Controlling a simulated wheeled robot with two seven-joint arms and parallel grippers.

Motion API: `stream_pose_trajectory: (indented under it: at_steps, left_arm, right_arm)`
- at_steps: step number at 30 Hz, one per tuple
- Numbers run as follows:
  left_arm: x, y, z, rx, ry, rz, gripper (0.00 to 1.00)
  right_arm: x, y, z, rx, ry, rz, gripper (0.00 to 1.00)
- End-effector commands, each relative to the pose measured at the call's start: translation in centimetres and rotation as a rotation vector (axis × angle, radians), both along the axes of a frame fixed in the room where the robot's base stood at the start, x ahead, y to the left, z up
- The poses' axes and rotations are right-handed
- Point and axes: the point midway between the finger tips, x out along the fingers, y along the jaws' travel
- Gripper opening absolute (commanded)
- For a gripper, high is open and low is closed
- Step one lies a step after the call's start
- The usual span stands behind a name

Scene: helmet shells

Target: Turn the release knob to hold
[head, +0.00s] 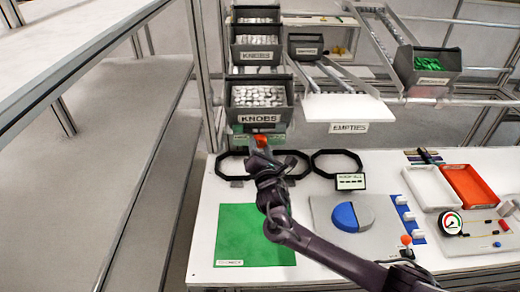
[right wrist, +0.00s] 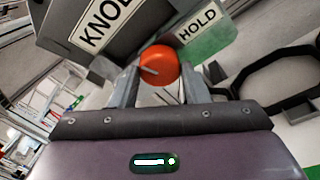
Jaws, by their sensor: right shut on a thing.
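The release knob (head: 260,141) is orange-red and round, in front of the lowest KNOBS bin. In the right wrist view the knob (right wrist: 158,62) sits between my fingers, with a pale pointer line on its face. A HOLD label (right wrist: 198,24) on a green plate (right wrist: 216,42) is beside it, up and to the right. My right gripper (head: 261,154) reaches up to the knob and is shut on it; its fingers also show in the right wrist view (right wrist: 160,84). Whether the pointer lines up with HOLD I cannot tell. My left gripper is not in view.
The KNOBS bin (head: 258,97) hangs just above the knob. Black rings (head: 337,155) lie on the white bench near my right arm. A green mat (head: 238,250), a blue-and-grey disc (head: 352,217) and a red tray (head: 468,186) are also on it.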

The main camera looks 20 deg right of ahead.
Motion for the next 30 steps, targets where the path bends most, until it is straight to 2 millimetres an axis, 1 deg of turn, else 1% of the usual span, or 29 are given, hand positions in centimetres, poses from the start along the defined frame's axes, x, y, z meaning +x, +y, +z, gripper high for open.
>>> stream_pose_trajectory:
  at_steps: [11,21,30]
  left_arm:
    - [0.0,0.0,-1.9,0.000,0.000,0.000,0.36]
    - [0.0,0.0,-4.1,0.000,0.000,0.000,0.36]
    - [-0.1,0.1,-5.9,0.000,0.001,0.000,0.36]
  right_arm:
    - [0.0,-0.2,-0.5,0.340,-0.098,0.070,0.19]
    - [0.0,-0.3,-0.7,0.643,-0.186,0.134,0.19]
    - [0.0,-0.3,-0.8,0.868,-0.249,0.182,0.19]
